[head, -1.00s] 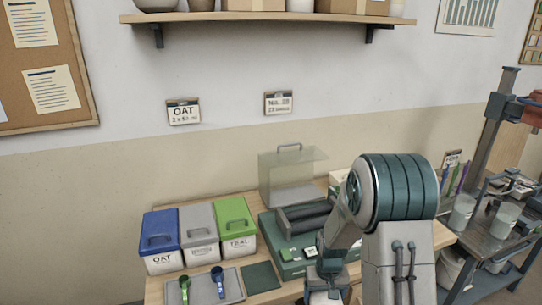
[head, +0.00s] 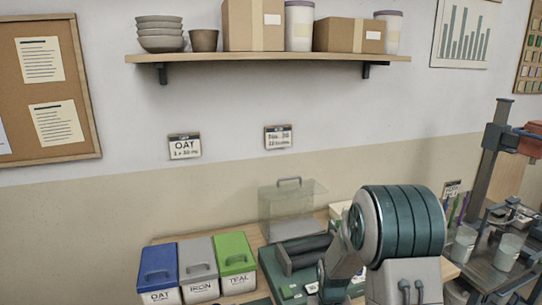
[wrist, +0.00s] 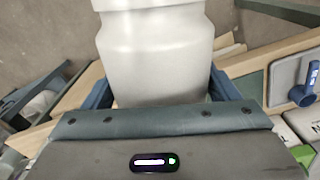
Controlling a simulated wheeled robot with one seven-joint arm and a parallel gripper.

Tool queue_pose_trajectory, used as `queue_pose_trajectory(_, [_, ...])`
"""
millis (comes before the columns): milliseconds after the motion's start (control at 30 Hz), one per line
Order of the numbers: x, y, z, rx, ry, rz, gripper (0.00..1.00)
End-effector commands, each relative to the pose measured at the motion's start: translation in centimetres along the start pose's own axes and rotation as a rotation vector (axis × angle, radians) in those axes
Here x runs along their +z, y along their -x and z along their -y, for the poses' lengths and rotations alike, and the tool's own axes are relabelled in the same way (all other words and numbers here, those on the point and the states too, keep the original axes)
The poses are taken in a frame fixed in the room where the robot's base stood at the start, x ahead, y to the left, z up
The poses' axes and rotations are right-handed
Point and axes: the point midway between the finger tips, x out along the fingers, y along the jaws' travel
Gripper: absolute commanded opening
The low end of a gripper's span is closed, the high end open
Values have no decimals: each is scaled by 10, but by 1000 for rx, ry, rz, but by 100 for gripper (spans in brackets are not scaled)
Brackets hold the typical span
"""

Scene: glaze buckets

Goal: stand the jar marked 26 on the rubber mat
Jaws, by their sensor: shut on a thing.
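A pale, plain jar (wrist: 155,55) fills the middle of the wrist view, and my gripper (wrist: 158,88) is shut around it. No number shows on the side facing the wrist camera, so its marking cannot be read. A dark green mat (wrist: 250,88) lies below and to the right of the jar in the wrist view. In the head view only a sliver of the mat (head: 259,301) shows at the bottom edge. My gripper and the jar are out of sight in the head view.
Blue, grey and green lidded buckets (head: 199,270) stand at the bench's left. A grey tray (wrist: 284,78) with a blue scoop (wrist: 303,93) lies beside the mat. A clear-sided box (head: 287,210) and a green scale-like unit (head: 290,272) stand behind. A cart is at right.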

Motion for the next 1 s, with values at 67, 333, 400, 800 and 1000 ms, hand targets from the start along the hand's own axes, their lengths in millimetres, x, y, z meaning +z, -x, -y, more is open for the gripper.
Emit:
queue_pose_trajectory(67, [-1,8,0,0,0,-4,45])
queue_pose_trajectory(333, [-1,21,0,0,0,-3,45])
queue_pose_trajectory(400, [-1,24,0,0,0,-4,45])
queue_pose_trajectory(800, [-1,44,0,0,0,-4,45])
queue_pose_trajectory(1000, [-1,51,0,0,0,-3,45])
